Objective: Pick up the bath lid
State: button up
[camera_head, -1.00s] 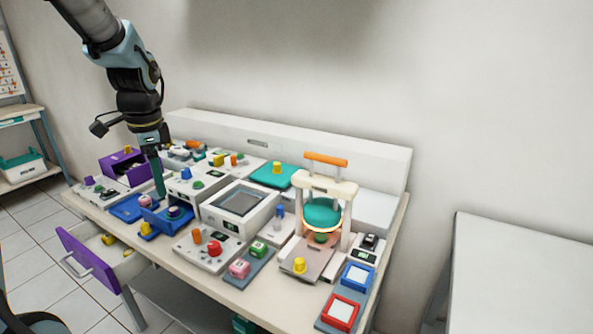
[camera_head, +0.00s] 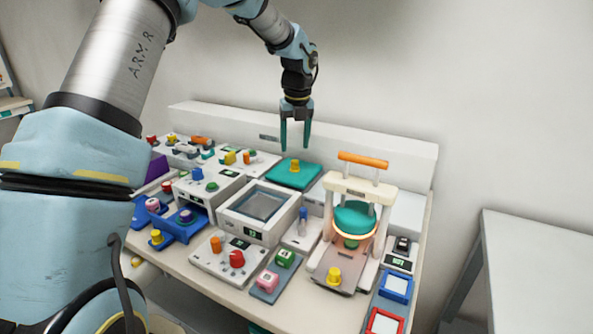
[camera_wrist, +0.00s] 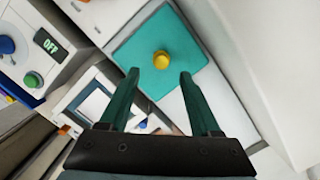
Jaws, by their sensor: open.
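The bath lid appears to be the flat teal square plate (camera_head: 310,179) with a yellow knob (camera_head: 294,166) at its middle. It lies toward the back of the table, and its knob is upright. My gripper (camera_head: 295,148) points down over the lid with its two teal fingers apart and nothing between them. In the wrist view the lid (camera_wrist: 140,48) fills the upper middle, and its yellow knob (camera_wrist: 161,60) lies just beyond the gap between my fingertips (camera_wrist: 160,75). The fingers do not touch the knob.
A white box with a square grey basin (camera_head: 262,205) stands in front of the lid. A white frame with an orange handle (camera_head: 363,160) and a teal vessel stands to the right. A white ledge (camera_head: 385,150) runs along the back. Several small knobbed devices crowd the left side.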

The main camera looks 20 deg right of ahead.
aim_at(295, 161)
jog(key=shift+w+d+f+p, duration=0.15)
jog(key=shift+f+p, duration=0.4)
jog(key=shift+f, duration=0.95)
jog(key=shift+w+f+p, duration=0.2)
jog(key=shift+f+p, duration=0.35)
jog(key=shift+f, duration=0.95)
jog(key=shift+c, duration=0.3)
grip_shut()
